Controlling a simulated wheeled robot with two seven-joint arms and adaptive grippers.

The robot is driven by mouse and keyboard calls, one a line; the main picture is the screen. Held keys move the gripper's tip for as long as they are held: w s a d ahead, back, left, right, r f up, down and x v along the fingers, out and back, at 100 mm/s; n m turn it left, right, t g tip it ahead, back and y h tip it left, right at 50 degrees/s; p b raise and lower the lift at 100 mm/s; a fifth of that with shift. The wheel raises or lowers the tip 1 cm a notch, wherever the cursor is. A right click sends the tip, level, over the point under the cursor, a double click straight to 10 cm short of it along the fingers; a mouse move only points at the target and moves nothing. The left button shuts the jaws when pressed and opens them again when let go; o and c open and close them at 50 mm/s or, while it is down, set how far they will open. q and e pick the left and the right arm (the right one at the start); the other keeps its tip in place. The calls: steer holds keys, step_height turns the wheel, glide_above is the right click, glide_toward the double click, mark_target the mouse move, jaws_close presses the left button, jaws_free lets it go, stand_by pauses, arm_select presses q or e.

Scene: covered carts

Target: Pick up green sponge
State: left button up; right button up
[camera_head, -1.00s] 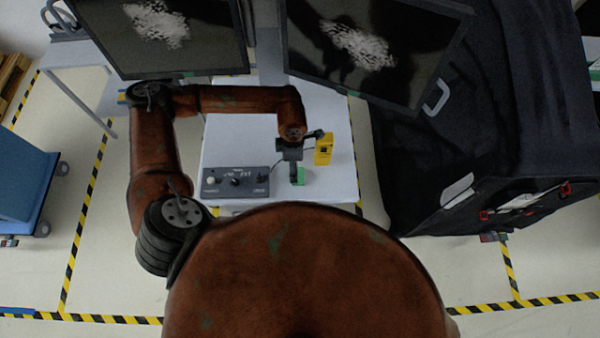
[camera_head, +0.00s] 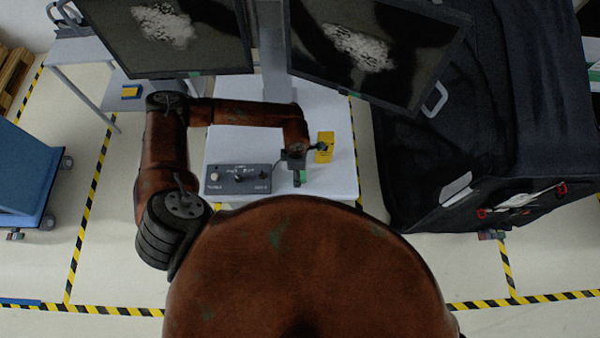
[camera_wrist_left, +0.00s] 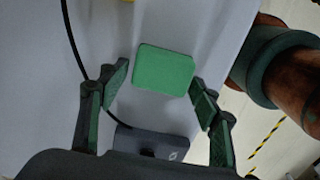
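The green sponge (camera_wrist_left: 164,70) is a flat green block on the white table, shown in the left wrist view between and just beyond my gripper's fingertips. In the head view only a bit of the sponge (camera_head: 302,176) shows beside my gripper. My left gripper (camera_wrist_left: 160,88) is open, one finger on each side of the sponge's near part. The right fingertip is very close to the sponge's edge; I cannot tell whether it touches. In the head view the left gripper (camera_head: 297,178) is over the table's front part. My right gripper is not in view.
A grey control box (camera_head: 238,179) with knobs sits left of the sponge, its black cable running past the gripper. A yellow device (camera_head: 325,147) is behind on the white table (camera_head: 335,183). Two monitors (camera_head: 380,50) hang above. A black covered cart (camera_head: 480,120) stands right.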

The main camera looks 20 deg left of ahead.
arm_select(q)
steer(key=c, duration=0.7)
steer(key=shift+o, duration=0.2)
steer(key=shift+w+r+b, duration=0.1)
steer(key=shift+r+b, duration=0.35)
steer(key=shift+r, duration=0.1)
steer(key=s+a+r+b, duration=0.5)
steer(key=s+a+r, duration=0.1)
steer(key=s+r, duration=0.6)
steer(key=shift+s+a+b, duration=0.25)
steer(key=shift+a+b, duration=0.1)
